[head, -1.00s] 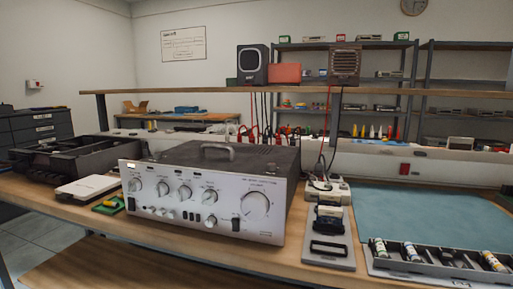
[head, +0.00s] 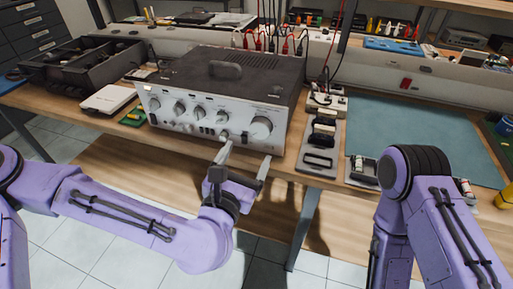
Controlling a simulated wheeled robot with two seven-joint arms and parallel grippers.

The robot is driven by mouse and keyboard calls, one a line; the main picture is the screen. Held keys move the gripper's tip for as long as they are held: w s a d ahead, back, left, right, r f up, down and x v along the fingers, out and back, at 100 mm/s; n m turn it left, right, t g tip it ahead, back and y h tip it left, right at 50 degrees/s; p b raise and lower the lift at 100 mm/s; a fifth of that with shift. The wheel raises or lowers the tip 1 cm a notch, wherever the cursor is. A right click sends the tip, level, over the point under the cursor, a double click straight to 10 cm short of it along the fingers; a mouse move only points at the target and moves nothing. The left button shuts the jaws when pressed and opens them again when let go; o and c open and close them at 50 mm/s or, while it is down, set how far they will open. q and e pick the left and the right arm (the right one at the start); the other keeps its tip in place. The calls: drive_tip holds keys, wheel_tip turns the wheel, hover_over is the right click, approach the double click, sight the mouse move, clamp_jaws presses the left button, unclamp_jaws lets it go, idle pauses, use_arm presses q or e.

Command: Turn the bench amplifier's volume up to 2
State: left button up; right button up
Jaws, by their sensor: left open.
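The bench amplifier (head: 222,95) is a wide silver-fronted unit with a dark top and a carrying handle, on the wooden bench. Its large volume knob (head: 261,127) is at the right of the front panel, with a row of smaller knobs to its left. The setting on the knob is too small to read. My left gripper (head: 246,158) is open and empty, in front of and below the volume knob, its fingers spread and pointing toward the panel. It appears apart from the knob. My right arm shows at the right, but its gripper is out of view.
A white box (head: 107,98) and a dark open tray (head: 75,65) lie left of the amplifier. A grey holder (head: 318,159) stands to its right, beside a blue-green mat (head: 415,130). The bench's front edge runs just below the amplifier.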

sight(259, 131)
use_arm(q)
drive_tip(key=p+x, duration=0.2)
drive_tip(key=x, duration=0.4)
drive_tip(key=shift+w+d+r, duration=0.1)
drive_tip(key=shift+w, duration=0.25)
drive_tip(key=shift+w+d, duration=0.2)
drive_tip(key=shift+w, duration=0.45)
drive_tip(key=c, duration=1.1)
use_arm(e)
drive_tip(key=shift+r, duration=0.35)
